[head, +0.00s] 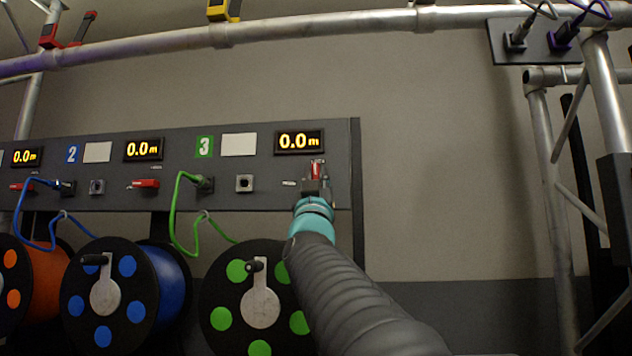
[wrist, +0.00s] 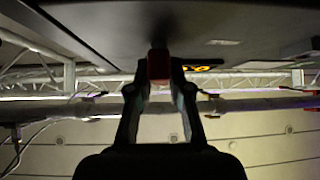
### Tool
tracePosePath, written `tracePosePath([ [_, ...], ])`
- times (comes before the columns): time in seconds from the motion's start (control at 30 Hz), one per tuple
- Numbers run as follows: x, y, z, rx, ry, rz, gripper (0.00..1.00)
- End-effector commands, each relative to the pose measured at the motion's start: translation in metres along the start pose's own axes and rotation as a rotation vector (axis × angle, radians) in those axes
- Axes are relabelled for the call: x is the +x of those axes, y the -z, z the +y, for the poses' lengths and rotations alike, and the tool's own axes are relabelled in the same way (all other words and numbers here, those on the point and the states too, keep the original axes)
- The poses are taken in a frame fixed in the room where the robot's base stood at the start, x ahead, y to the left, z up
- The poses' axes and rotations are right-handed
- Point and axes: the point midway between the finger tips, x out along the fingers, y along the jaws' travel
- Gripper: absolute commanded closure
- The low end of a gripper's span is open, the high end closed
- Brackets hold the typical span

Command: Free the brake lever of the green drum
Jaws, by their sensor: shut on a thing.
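The green drum (head: 235,325) hangs below panel section 3, with green discs and a crank on its face. Its brake lever (head: 317,170) is red and stands upright under the right-hand 0.0 m display. My gripper (head: 316,187) reaches up to the panel and is shut on this lever. In the wrist view the red lever (wrist: 158,65) sits between the fingertips of my gripper (wrist: 158,78). My fingers hide the lever's lower part in the head view.
The blue drum (head: 130,300) and orange drum (head: 45,285) are to the left. Their red levers, such as the blue drum's lever (head: 143,184), lie level. A green cable (head: 175,215) loops beside socket 3. Truss poles (head: 550,200) stand at right.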

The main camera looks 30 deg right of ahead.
Motion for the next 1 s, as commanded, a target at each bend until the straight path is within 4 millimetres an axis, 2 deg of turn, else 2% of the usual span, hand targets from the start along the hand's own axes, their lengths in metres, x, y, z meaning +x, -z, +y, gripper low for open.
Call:
tracePosePath([
  [1.0, 0.0022, 0.0022, 0.0015, -0.368, 0.362, -0.002, 1.0],
])
